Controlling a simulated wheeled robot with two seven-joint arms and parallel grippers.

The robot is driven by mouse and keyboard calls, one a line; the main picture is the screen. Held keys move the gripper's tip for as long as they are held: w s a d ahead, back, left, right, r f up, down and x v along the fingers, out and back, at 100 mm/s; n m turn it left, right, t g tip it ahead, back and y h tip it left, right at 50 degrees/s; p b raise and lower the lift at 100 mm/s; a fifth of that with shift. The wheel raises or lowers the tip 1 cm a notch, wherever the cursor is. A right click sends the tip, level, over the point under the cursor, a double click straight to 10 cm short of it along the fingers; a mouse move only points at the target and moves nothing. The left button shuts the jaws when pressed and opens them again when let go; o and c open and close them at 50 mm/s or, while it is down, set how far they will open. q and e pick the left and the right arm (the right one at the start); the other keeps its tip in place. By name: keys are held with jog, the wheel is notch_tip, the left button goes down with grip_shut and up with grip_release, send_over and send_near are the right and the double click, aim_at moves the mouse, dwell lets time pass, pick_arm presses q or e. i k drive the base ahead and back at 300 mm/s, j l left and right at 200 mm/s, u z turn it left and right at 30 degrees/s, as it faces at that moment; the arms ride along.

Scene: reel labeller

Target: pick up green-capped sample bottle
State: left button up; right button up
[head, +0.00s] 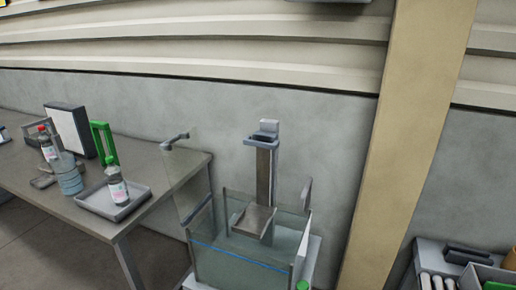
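A second bottle (47,147) with a red cap stands further left. A green cap-like top (302,286) shows at the bottom edge, and what is under it is cut off. Neither of my grippers can be made out in this view.
The grey table (150,168) also holds a clear bluish bottle (69,178), a dark panel with a white side (68,130) and a green frame (103,140). A glass-walled tank (240,262) stands right of the table. A bin with green parts (480,275) is at lower right.

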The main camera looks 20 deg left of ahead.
aim_at(117, 186)
jog(key=j, duration=0.5)
jog(key=k+j+z, duration=0.15)
jog(key=j, duration=0.3)
jog(key=k+j, duration=0.1)
jog(key=j, duration=0.4)
jog(key=j+z, duration=0.1)
jog(key=j, duration=0.35)
jog(key=k+j, duration=0.2)
jog(key=j, duration=0.25)
jog(key=k+j+z, duration=0.15)
jog(key=j, duration=0.35)
jog(key=k+j, duration=0.1)
jog(key=j, duration=0.35)
jog(key=k+j+z, duration=0.1)
jog(key=j, duration=0.35)
